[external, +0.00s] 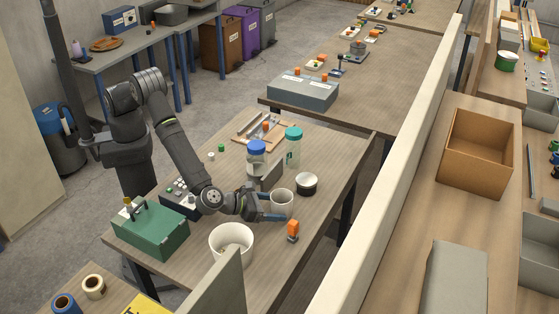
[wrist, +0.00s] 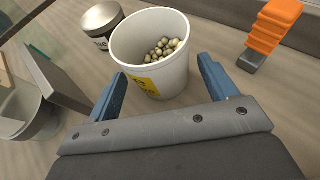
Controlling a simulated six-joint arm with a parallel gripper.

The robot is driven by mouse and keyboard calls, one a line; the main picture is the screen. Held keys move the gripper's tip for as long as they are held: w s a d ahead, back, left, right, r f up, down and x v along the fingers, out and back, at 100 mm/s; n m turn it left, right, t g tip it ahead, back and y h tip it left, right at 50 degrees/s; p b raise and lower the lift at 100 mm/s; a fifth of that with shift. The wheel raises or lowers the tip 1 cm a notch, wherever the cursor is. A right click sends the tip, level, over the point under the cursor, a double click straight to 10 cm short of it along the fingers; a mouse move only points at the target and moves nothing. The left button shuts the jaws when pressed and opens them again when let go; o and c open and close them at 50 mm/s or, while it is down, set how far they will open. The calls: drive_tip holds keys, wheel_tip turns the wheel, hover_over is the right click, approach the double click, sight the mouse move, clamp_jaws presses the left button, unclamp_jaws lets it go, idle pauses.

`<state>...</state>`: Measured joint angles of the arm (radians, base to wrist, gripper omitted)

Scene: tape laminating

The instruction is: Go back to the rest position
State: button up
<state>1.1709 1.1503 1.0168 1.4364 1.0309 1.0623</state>
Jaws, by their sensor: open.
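My gripper (external: 273,204) is low over the near part of the wooden table, with its two blue fingers spread apart. A white cup (external: 282,201) stands upright in front of it. In the wrist view the cup (wrist: 150,62) holds several metallic beads and has a yellow label. Its lower part sits at the opening between the fingertips (wrist: 162,72), with gaps visible on both sides. I cannot tell whether either finger touches it. No object is clamped in my gripper.
An orange-handled block (external: 293,230) stands close to the right. A short black-and-white jar (external: 307,183) is behind the cup. A larger white tub (external: 231,240), blue-lidded jar (external: 257,158), teal-lidded bottle (external: 293,147), and green box (external: 150,232) surround the arm.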

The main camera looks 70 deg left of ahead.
drive_tip(key=x, duration=0.3)
drive_tip(key=shift+w+f, duration=0.25)
drive_tip(key=shift+w, duration=0.05)
drive_tip(key=r, duration=0.4)
drive_tip(key=shift+s+d+r, duration=0.15)
drive_tip(key=shift+s+r, duration=0.2)
drive_tip(key=shift+r, duration=0.05)
drive_tip(key=w+d+r+v, duration=0.1)
drive_tip(key=d+r+v, duration=0.1)
drive_tip(key=v, duration=1.1)
drive_tip(key=shift+s+d+f+m+g+h, duration=0.1)
drive_tip(key=shift+d+f+m+g+h, duration=0.15)
drive_tip(key=shift+d+m+h, duration=0.75)
drive_tip(key=shift+d+f+m+g+h, duration=0.2)
drive_tip(key=shift+m+h, duration=1.2)
drive_tip(key=shift+m, duration=0.55)
drive_tip(key=shift+s+d+f+m+g+h, duration=0.1)
drive_tip(key=shift+d+f+m+g+h, duration=0.15)
drive_tip(key=shift+d+m+h, duration=0.75)
drive_tip(key=shift+a+m, duration=0.4)
drive_tip(key=shift+m, duration=0.05)
